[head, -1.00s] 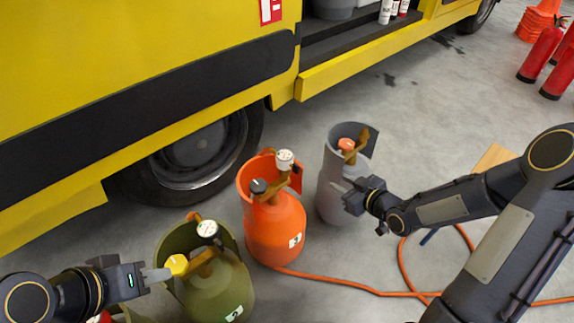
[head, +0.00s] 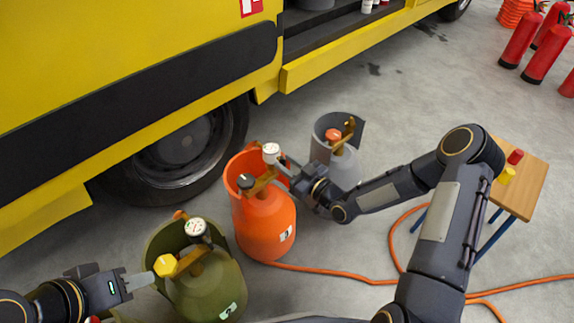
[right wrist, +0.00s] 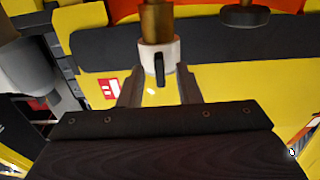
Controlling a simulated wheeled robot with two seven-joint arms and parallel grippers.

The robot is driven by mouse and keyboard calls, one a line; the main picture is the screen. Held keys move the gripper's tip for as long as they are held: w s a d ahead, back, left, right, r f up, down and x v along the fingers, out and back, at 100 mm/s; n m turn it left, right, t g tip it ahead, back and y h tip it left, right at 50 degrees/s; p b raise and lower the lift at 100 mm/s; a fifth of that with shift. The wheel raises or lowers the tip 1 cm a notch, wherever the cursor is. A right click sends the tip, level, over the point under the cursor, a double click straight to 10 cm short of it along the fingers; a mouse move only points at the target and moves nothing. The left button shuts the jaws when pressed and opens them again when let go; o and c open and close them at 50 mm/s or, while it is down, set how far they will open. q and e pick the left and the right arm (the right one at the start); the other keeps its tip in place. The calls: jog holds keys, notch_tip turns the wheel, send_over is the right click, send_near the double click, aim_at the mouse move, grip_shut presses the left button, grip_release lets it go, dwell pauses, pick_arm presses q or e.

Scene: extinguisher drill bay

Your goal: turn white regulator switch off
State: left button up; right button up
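The orange cylinder (head: 265,225) stands upright and carries a white regulator (head: 271,153) and a black knob (head: 245,181) on its brass valve. In the right wrist view the white regulator (right wrist: 158,52) has a dark lever and sits at a brass stem, by the fingertips. My right gripper (head: 284,168) is beside it on the right; its two fingers (right wrist: 160,92) are apart, with a gap between them. I cannot tell whether they touch the regulator. My left gripper (head: 140,279) is near the yellow knob (head: 165,265) of the green cylinder (head: 207,285); its finger gap is unclear.
A grey cylinder (head: 341,168) with a red knob stands behind my right gripper. An orange hose (head: 335,276) crosses the floor. A small wooden table (head: 523,187) is at the right, and red extinguishers (head: 545,55) stand farther back. The yellow truck (head: 120,60) fills the upper left.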

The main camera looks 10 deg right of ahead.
jog(key=shift+w+a, duration=0.15)
jog(key=shift+w, duration=0.05)
jog(key=shift+c, duration=0.3)
grip_shut()
